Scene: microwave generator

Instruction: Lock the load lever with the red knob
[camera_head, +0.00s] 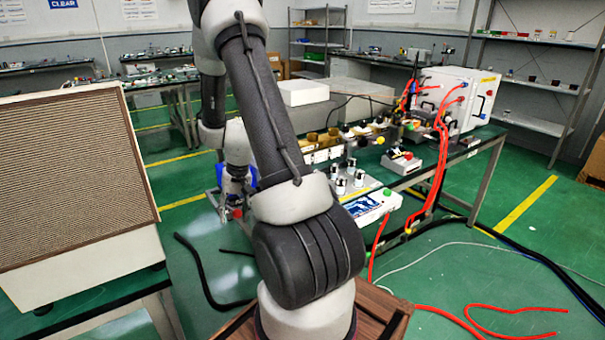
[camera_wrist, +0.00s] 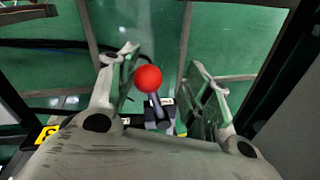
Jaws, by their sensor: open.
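In the wrist view, the load lever ends in a round red knob (camera_wrist: 148,78) on a short dark shaft (camera_wrist: 157,103). The shaft rises from a small bracket with a white label. My gripper (camera_wrist: 163,68) is open, with one finger to the left of the knob and the other well to its right. The knob appears between the fingers, closer to the left one, with no visible grip on it. How far the knob lies from the fingers in depth is hard to tell. In the head view my arm hides much of this area.
A workbench (camera_head: 440,175) bears a white cabinet (camera_head: 457,97) with red cables and a white control box (camera_head: 372,208). A large box with a ribbed face (camera_head: 70,180) stands at the left. Red and black cables lie on the green floor at the right.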

